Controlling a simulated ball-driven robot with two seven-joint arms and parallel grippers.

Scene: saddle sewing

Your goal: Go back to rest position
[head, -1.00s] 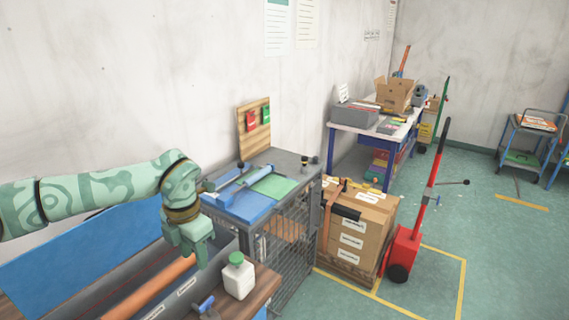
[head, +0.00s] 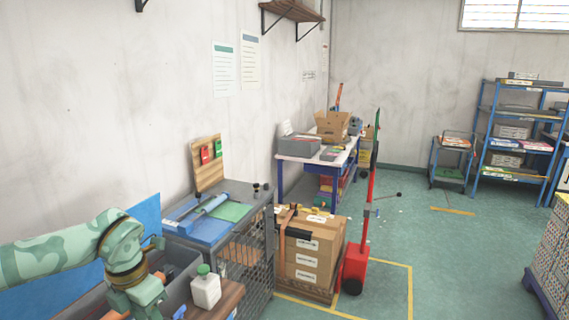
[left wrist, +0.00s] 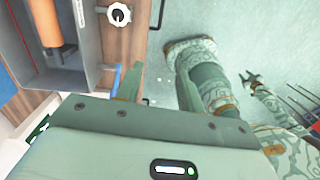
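My left gripper (head: 138,298) hangs at the lower left of the head view, pointing down beside the grey bin and the white bottle. In the left wrist view my left gripper (left wrist: 158,85) has its two fingers apart with only floor between them, so it is open and empty. My right gripper (left wrist: 249,82) shows small at the right of the left wrist view, above the floor. Its prongs look spread and nothing shows between them. It is not in the head view.
A white bottle (head: 206,288) with a green cap stands on the wooden bench close to my left gripper. A grey bin (head: 185,262) is beside it. Boxes (head: 312,250) and a red hand truck (head: 356,262) stand farther right. Open green floor (head: 440,250) lies beyond.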

